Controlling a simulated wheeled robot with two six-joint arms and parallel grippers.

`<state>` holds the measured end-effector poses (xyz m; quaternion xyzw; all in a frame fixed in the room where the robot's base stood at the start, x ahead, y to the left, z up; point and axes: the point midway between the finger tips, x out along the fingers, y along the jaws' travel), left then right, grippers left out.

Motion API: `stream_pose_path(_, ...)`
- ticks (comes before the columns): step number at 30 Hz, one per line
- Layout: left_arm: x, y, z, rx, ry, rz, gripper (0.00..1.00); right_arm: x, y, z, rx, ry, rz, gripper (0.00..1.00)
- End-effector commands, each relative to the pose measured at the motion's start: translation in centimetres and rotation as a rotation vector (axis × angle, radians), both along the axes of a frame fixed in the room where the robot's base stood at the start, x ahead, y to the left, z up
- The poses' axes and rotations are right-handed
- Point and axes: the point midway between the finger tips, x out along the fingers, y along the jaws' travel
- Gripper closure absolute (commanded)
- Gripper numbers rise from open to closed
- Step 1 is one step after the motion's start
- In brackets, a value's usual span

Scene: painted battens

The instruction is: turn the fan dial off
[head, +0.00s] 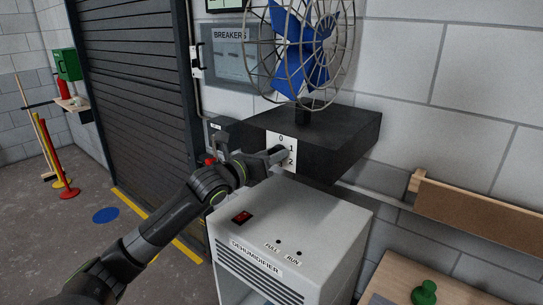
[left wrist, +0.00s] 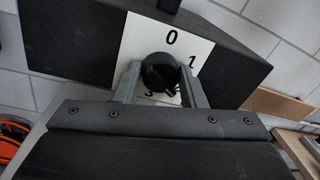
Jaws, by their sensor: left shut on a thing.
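The fan's dial is a round black knob (left wrist: 158,70) on a white plate (left wrist: 195,45) marked 0 at the top, 1 at the right and 3 at the lower left. A mark on its lower right rim seems to point toward the partly hidden 2. My left gripper (head: 283,154) reaches the plate on the front of the black fan base (head: 345,130). In the left wrist view its two fingers (left wrist: 160,80) are shut on the knob from both sides. In the head view the gripper hides the knob. My right gripper is not in view.
The blue-bladed fan (head: 308,45) in its wire cage stands on the base. A breaker panel (head: 230,60) hangs behind. A wooden ledge (head: 480,215) is at the right.

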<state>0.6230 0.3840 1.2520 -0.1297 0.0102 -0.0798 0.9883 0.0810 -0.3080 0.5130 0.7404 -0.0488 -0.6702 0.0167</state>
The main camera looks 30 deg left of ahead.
Motion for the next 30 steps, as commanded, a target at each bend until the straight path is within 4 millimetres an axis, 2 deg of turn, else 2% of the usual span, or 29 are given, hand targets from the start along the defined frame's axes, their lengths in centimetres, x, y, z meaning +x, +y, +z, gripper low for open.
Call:
stream_pose_path(8,0.0,0.0,-0.1,-0.018,0.002,0.0,0.86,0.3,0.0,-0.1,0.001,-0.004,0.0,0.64)
stream_pose_path(14,0.0,0.0,-0.2,-0.1,0.008,0.0,0.86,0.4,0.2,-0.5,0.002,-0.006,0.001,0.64)
stream_pose_path(30,0.0,0.1,-0.2,-0.572,0.045,0.0,0.86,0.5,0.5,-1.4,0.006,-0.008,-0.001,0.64)
